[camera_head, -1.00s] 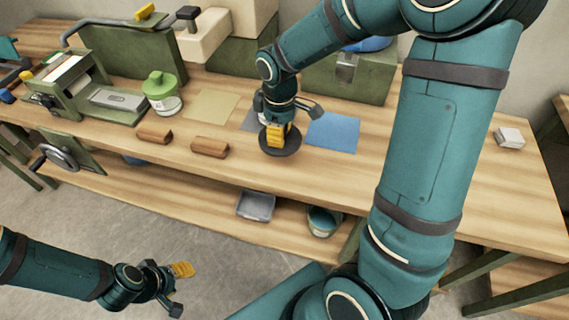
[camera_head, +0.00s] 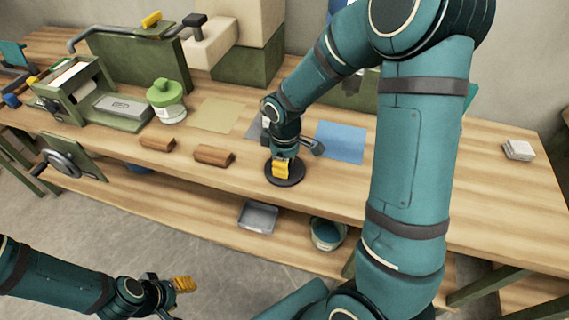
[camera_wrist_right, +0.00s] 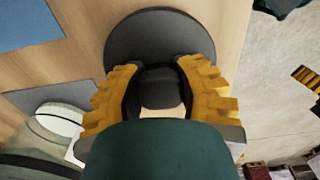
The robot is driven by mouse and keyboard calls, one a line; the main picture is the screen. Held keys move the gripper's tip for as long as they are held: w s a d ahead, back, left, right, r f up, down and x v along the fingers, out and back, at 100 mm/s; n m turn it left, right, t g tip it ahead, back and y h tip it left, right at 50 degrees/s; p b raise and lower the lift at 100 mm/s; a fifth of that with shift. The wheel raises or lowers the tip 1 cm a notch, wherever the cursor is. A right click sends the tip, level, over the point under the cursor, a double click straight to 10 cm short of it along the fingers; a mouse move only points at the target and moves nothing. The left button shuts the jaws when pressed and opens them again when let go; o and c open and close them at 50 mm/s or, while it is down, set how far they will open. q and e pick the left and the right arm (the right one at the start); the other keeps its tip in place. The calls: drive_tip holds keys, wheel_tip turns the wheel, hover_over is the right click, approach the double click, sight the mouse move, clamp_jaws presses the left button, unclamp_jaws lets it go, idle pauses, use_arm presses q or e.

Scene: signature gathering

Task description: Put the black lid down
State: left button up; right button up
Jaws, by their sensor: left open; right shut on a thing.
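The black lid (camera_head: 272,174) is a round dark disc at the front part of the workbench in the head view. It also shows in the right wrist view (camera_wrist_right: 160,34), with its knob between the yellow fingers. My right gripper (camera_head: 282,167) points down and is shut on the black lid. The lid is at or just above the wood near the front edge; I cannot tell whether it touches. My left gripper (camera_head: 174,297) is open and empty, low at the lower left, away from the bench.
A blue sheet (camera_head: 341,142) and a tan sheet (camera_head: 220,114) lie behind the lid. Two brown blocks (camera_head: 214,155) and a green-lidded jar (camera_head: 167,98) are to its left. A grey tray (camera_head: 258,216) sits below.

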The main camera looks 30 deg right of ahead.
drive_tip(key=shift+f, duration=0.25)
drive_tip(key=o, duration=1)
drive_tip(key=shift+r, duration=0.1)
drive_tip(key=shift+c, duration=0.2)
drive_tip(key=shift+r, duration=0.3)
wheel_tip(320, 180, up, 12)
drive_tip(key=p, duration=0.3)
drive_tip(key=shift+f, duration=0.15)
